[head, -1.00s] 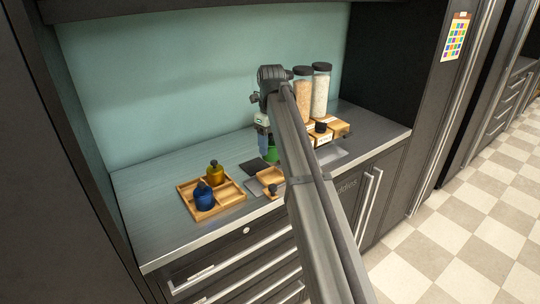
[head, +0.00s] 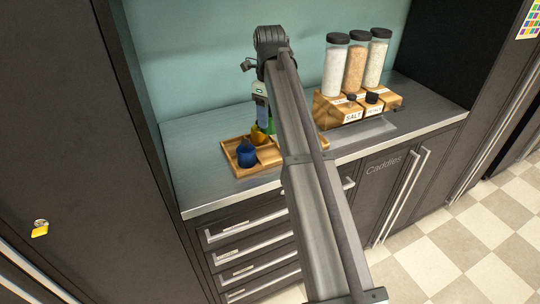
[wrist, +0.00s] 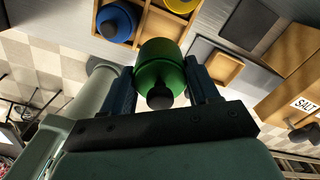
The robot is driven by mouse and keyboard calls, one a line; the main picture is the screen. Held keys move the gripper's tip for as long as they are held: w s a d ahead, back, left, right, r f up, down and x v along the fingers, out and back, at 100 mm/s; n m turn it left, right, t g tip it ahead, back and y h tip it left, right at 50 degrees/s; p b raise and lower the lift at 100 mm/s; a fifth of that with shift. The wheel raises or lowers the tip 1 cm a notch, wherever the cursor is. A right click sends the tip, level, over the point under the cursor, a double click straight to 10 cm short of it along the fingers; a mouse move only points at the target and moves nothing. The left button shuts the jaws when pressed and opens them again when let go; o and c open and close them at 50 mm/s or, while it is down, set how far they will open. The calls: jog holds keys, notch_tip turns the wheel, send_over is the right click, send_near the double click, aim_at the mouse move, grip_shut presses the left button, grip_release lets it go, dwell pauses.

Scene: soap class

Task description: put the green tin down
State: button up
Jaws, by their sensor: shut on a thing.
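My gripper (wrist: 163,85) is shut on the green tin (wrist: 160,58), which has a dark knob and sits between the two fingers in the wrist view. In the head view my gripper (head: 262,112) is over the back right of the divided wooden tray (head: 268,164), and only a sliver of the green tin (head: 271,127) shows beside my arm. The blue tin (head: 246,155) and the yellow tin (head: 257,135) stand in the tray. The wrist view shows the blue tin (wrist: 117,22) left of the green tin and the yellow tin (wrist: 178,4) above it. Whether the green tin touches the tray cannot be told.
A smaller wooden tray (wrist: 222,68) lies beside the divided tray, with a dark flat panel (wrist: 249,22) near it. A wooden rack labelled SALT (head: 328,108) and several tall jars stand to the right. My arm hides part of the counter (head: 195,160).

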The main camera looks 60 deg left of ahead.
jog(key=shift+f, duration=5)
jog(key=shift+f, duration=0.15)
jog(key=o, duration=1.2)
notch_tip(320, 180, up, 12)
jog(key=shift+r, duration=0.15)
